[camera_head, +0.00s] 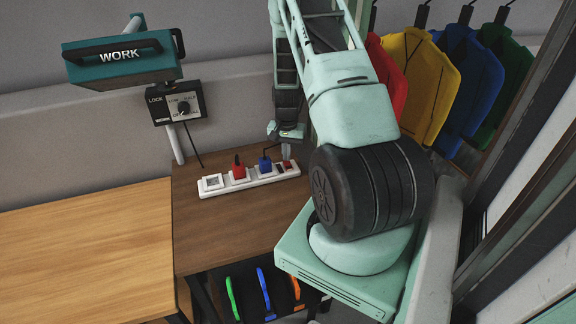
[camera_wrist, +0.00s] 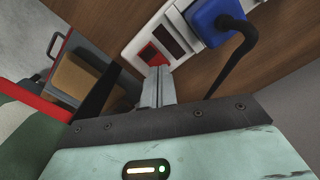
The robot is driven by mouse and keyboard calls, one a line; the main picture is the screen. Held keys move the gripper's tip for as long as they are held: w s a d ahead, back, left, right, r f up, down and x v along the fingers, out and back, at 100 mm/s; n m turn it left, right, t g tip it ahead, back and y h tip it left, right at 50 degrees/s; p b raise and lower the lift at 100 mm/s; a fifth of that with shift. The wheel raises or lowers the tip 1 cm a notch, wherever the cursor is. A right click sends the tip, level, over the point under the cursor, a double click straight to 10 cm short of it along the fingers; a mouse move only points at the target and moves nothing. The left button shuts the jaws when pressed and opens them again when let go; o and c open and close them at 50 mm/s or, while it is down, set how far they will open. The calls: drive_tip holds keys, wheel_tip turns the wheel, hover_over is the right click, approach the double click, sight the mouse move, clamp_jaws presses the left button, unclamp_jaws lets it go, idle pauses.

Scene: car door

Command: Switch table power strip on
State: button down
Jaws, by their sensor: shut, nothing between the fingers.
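The white power strip (camera_head: 210,185) lies on the dark wooden table. A red plug (camera_head: 238,169) and a blue plug (camera_head: 265,164) stand in it; its left socket looks empty. At its right end is a small red switch (camera_head: 287,165), which also shows in the wrist view (camera_wrist: 151,54) beside a dark rectangle and the blue plug (camera_wrist: 212,20). My gripper (camera_head: 287,155) is shut and empty above the switch end. In the wrist view its fingertips (camera_wrist: 158,72) overlap the strip's edge just below the red switch. I cannot tell whether they touch it or which way the switch is set.
A teal WORK sign (camera_head: 118,57) and a black knob box (camera_head: 176,102) stand behind the table on a pole. Coloured panels (camera_head: 410,75) hang at the back right. A lighter wooden table (camera_head: 85,245) adjoins on the left. Green, blue and orange items (camera_head: 264,288) sit below.

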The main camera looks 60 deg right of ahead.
drive_tip(key=shift+f+b, duration=0.45)
drive_tip(key=shift+f, duration=0.25)
drive_tip(key=shift+r, duration=0.1)
drive_tip(key=shift+r+p, duration=2.5)
drive_tip(key=shift+r, duration=1)
drive_tip(key=shift+f, duration=0.1)
